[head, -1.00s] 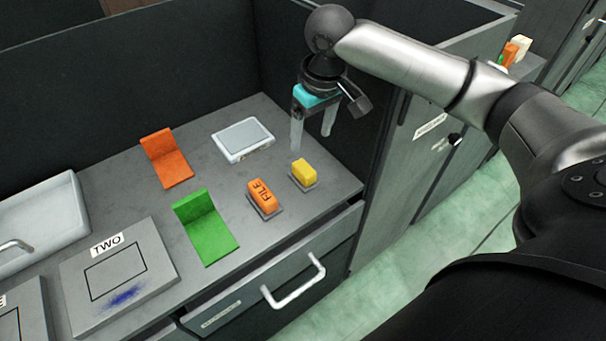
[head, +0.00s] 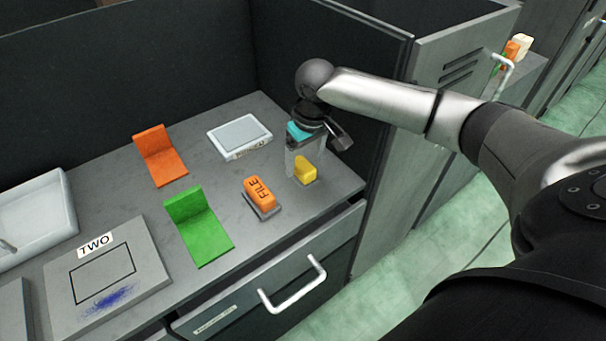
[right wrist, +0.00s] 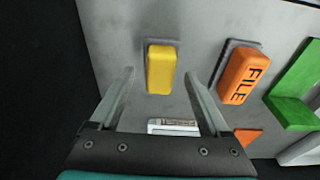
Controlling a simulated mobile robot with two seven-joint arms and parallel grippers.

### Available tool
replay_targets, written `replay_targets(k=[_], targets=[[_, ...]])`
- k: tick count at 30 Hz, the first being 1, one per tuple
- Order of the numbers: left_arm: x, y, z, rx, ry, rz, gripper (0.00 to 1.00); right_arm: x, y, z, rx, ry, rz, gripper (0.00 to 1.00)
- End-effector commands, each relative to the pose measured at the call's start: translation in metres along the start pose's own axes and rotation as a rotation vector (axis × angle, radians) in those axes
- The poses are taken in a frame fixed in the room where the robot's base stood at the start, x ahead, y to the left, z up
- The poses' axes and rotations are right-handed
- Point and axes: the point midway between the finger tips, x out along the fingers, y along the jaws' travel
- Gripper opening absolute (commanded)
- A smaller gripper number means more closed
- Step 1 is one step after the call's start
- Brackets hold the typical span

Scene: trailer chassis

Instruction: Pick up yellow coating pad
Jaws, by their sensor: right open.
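The yellow coating pad (head: 306,170) sits on a small grey base near the right end of the grey counter (head: 340,187). In the right wrist view the yellow pad (right wrist: 161,69) lies ahead of my fingertips, roughly between their lines. My right gripper (head: 303,168) is open and empty, just above and beside the pad, with one finger partly overlapping it in the head view. The two spread fingers also show in the right wrist view (right wrist: 159,75). I cannot tell whether they touch anything. My left gripper is not in view.
An orange block marked FILE (head: 260,193) stands close left of the pad. A green bracket (head: 201,232), an orange bracket (head: 160,160) and a white-framed device (head: 239,136) lie farther left. A dark wall (head: 330,75) rises behind the counter.

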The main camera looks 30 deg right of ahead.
Motion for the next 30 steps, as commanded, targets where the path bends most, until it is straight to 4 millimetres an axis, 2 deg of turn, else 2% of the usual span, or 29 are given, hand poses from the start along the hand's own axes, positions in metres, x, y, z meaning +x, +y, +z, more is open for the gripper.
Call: replay_targets(k=[1, 5, 13, 30], targets=[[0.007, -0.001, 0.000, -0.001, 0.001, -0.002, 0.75, 0.011, 0.000, -0.002, 0.000, 0.000, 0.000, 0.80], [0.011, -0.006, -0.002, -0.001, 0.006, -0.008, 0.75, 0.024, 0.000, -0.001, -0.001, 0.000, 0.000, 0.80], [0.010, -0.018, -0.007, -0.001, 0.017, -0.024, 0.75, 0.026, 0.000, -0.001, -0.002, 0.001, 0.000, 0.80], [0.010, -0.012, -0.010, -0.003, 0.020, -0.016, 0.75, 0.026, 0.000, -0.001, -0.001, 0.000, 0.000, 0.17]])
